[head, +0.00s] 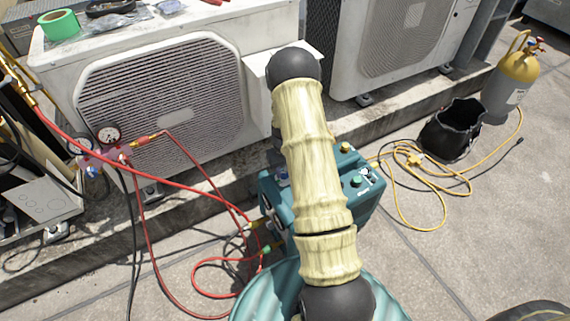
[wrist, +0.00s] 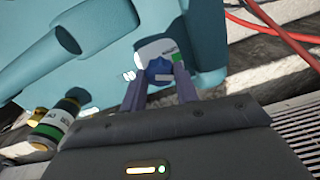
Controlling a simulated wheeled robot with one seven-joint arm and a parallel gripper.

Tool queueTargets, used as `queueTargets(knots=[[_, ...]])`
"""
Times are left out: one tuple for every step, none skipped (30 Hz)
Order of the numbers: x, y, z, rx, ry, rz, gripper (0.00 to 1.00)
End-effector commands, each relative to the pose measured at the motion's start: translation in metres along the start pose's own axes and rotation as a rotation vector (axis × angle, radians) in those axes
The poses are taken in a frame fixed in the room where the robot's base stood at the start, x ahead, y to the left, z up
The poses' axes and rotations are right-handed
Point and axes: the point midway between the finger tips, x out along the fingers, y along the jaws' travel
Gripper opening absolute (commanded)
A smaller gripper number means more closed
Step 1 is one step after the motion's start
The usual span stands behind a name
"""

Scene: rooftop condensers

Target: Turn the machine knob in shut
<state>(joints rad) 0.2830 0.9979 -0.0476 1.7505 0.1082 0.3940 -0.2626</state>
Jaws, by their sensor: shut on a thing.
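The teal machine (head: 358,207) stands on the roof floor, partly behind my arm in the head view. It fills the upper part of the wrist view (wrist: 95,40). A blue knob (wrist: 158,69) sits on a pale label on the machine in the wrist view. My gripper (wrist: 159,80) is shut on the blue knob, with one finger on each side. White lettering beside the knob is too small to read. In the head view my arm hides most of the gripper and the knob.
Red hoses (head: 190,184) run from a gauge manifold (head: 108,135) at the left to the machine's side. White condenser units (head: 160,105) stand behind. A yellow hose (head: 430,192), a black bucket (head: 452,130) and a yellow-topped cylinder (head: 512,85) are at the right. The floor at lower right is mostly clear.

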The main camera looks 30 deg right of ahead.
Motion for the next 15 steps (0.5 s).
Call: queueTargets(knots=[[-0.0058, 0.0011, 0.0014, 0.045, -0.005, 0.003, 0.07], [-0.0059, 0.001, 0.0012, 0.073, -0.004, 0.003, 0.07], [-0.0058, 0.0007, 0.001, 0.111, -0.003, 0.003, 0.07], [-0.0055, 0.0006, 0.0011, 0.139, -0.004, 0.003, 0.07], [-0.0055, 0.0005, 0.001, 0.168, -0.003, 0.003, 0.07], [-0.0055, 0.0005, 0.001, 0.207, -0.003, 0.003, 0.07], [-0.0053, 0.0006, 0.0012, 0.235, -0.004, 0.003, 0.07], [-0.005, 0.0007, 0.0015, 0.264, -0.005, 0.003, 0.07], [-0.0051, 0.0009, 0.0015, 0.303, -0.004, 0.003, 0.07], [-0.0051, 0.001, 0.0014, 0.33, -0.004, 0.004, 0.07], [-0.0048, 0.0011, 0.0014, 0.36, -0.004, 0.004, 0.07], [-0.0046, 0.001, 0.0013, 0.398, -0.004, 0.003, 0.07], [-0.0047, 0.0009, 0.0011, 0.425, -0.003, 0.003, 0.07], [-0.0047, 0.0008, 0.001, 0.454, -0.003, 0.003, 0.07], [-0.0045, 0.0006, 0.0011, 0.493, -0.003, 0.003, 0.07]])
